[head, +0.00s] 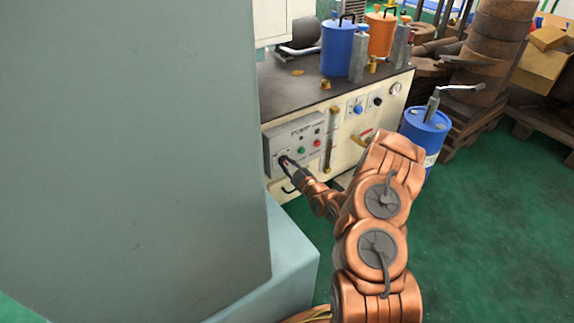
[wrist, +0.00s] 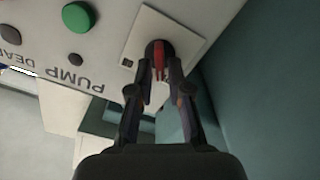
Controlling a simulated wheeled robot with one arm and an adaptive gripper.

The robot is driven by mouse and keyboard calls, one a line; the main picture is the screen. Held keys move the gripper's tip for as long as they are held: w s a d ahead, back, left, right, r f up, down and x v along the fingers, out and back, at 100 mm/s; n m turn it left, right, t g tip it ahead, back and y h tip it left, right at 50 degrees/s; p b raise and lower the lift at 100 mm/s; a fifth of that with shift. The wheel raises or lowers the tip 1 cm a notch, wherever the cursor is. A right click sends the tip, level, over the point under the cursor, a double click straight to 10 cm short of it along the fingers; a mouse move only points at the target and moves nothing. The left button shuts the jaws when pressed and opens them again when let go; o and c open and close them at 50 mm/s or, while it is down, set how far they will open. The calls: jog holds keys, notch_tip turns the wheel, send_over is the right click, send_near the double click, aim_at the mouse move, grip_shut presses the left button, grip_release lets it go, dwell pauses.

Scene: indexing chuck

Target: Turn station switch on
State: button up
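The station switch (wrist: 158,48) is a dark round knob with a red handle on a square pale plate. It shows up close in the wrist view. In the head view the switch lies at the lower left of the grey control panel (head: 312,130), largely hidden by my gripper (head: 287,162). In the wrist view the two dark fingers of my gripper (wrist: 161,76) converge on the red handle, one on each side, and look closed on it. The handle lies roughly up and down in that view.
A green button (wrist: 78,17) and a dark button (wrist: 10,34) are beside the switch. A large grey-green column (head: 130,150) fills the left of the head view, close to the panel. A blue drum (head: 425,130) stands right of the bench; green floor is open at the right.

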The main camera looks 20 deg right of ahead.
grip_shut()
jog(key=m+p, duration=0.2)
jog(key=m, duration=0.1)
jog(key=m+p, duration=0.2)
jog(key=m, duration=0.1)
jog(key=m+p, duration=0.2)
jog(key=m, duration=0.1)
jog(key=shift+d+r, duration=0.15)
jog(key=shift+d, duration=0.15)
jog(key=shift+d+m+p, duration=0.1)
jog(key=shift+m+p, duration=0.7)
jog(key=shift+m, duration=0.6)
jog(key=shift+f, duration=0.2)
jog(key=shift+o, duration=2.1)
grip_release()
